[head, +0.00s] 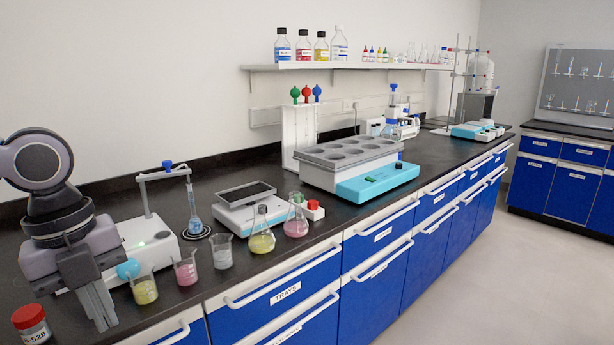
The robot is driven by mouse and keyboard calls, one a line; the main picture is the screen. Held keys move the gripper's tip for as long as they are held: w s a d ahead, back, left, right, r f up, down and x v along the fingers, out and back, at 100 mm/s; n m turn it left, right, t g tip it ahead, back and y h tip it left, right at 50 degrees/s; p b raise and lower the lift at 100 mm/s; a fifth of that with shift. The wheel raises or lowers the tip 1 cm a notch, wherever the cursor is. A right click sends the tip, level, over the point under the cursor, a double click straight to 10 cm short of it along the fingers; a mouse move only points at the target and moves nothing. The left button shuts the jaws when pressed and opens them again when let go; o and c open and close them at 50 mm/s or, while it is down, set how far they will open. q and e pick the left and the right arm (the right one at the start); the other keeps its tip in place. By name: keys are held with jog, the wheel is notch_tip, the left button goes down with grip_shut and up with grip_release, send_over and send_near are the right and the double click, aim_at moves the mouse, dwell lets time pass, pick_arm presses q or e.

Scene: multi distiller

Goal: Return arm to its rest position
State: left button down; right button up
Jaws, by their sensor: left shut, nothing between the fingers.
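My left gripper (101,311) is at the lower left of the head view, pointing down over the black bench near its front edge. Its fingers are together with nothing between them. It is just left of a beaker of yellow liquid (144,289) and right of a red-capped jar (31,324). I cannot tell whether the fingertips touch the bench. My right gripper is not in view.
Beakers and flasks, including a pink beaker (186,270) and a yellow flask (261,238), line the front of the bench (222,281). A balance (246,202) and a multi-well heater (352,161) stand further right. A bottle shelf (345,66) is on the wall.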

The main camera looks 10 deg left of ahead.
pick_arm(q)
jog(key=w+a+f+n+t+h+p, duration=0.1)
jog(key=w+f+n+t+h+p, duration=0.15)
jog(key=f+n+t, duration=0.55)
jog(key=w+a+f+n+t+h+p, duration=0.1)
jog(key=a+f+n+t+h+p, duration=0.15)
jog(key=f+n+t, duration=0.55)
jog(key=s+d+f+n+g+y, duration=0.2)
jog(key=s+d+f+n, duration=0.1)
jog(key=d+f, duration=0.3)
jog(key=s+d+f+n+g+y+p, duration=0.1)
jog(key=s+d+f+n+g+y, duration=0.1)
jog(key=s+d+f, duration=0.4)
notch_tip(320, 180, down, 3)
jog(key=shift+s+d+f+n+g, duration=0.25)
jog(key=shift+d+n+g, duration=0.5)
jog(key=shift+n, duration=0.45)
jog(key=shift+a+r, duration=0.1)
jog(key=shift+a, duration=0.05)
